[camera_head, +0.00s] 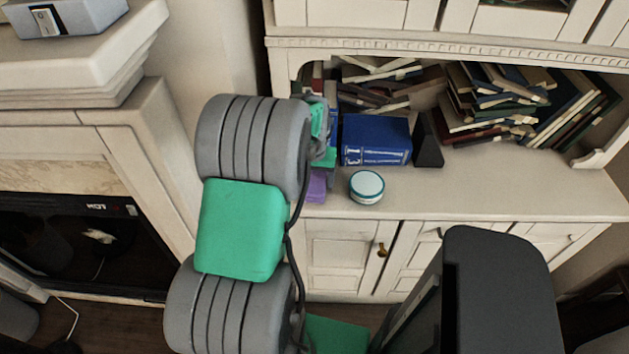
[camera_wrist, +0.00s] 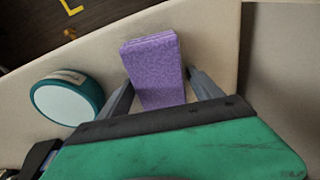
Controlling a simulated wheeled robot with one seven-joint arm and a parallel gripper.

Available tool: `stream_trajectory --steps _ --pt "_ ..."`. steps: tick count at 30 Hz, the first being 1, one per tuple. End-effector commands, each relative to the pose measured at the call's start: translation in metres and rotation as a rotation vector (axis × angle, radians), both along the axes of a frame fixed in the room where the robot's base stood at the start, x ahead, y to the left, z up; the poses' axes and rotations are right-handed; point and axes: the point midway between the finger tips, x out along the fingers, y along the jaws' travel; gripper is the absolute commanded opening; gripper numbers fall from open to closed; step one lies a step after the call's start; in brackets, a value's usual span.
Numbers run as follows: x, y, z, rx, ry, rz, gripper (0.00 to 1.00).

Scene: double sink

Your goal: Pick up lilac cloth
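The lilac cloth (camera_wrist: 156,72) is a folded, block-like purple piece on the cream cabinet top. In the wrist view it lies between the two grey fingers of my gripper (camera_wrist: 160,77), which are spread apart, one on each side. The left finger is close to the cloth's edge; I cannot tell if it touches. In the head view the cloth (camera_head: 317,187) shows only partly, beside my arm at the left end of the shelf. My gripper there is mostly hidden behind my arm.
A round white tub with a teal rim (camera_head: 366,187) stands right of the cloth; it also shows in the wrist view (camera_wrist: 67,101). A thick blue book (camera_head: 376,140) and a dark bookend (camera_head: 428,140) stand behind. The cabinet top (camera_head: 500,190) is clear farther right.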

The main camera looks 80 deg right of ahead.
Motion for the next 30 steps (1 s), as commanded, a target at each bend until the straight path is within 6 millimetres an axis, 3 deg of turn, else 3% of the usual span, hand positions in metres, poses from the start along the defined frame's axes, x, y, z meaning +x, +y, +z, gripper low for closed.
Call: stream_trajectory --steps 18,26,30 --pt "0.000 0.000 0.000 0.000 0.000 0.000 0.23" --pt "0.000 0.000 0.002 -0.001 0.000 0.000 0.23" --pt "0.000 -0.001 0.013 -0.003 0.000 0.000 0.23"
